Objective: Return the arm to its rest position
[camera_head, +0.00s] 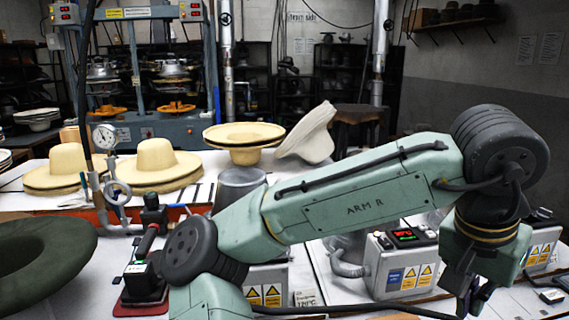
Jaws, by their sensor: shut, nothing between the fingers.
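My arm (360,195), pale green with dark joints and marked "ARM R", rises from the bottom centre and stretches across the picture to the right. Its elbow is low at the left and its wrist bends down at the far right. My gripper (472,300) points down at the lower right, over the white table, with its dark fingers shut and nothing seen in them. The fingertips are close to the lower picture edge and partly hard to make out.
Straw hats (155,165) lie on the table at the left. A dark green hat brim (40,255) fills the lower left. A control box (400,265) stands behind my arm, left of my gripper.

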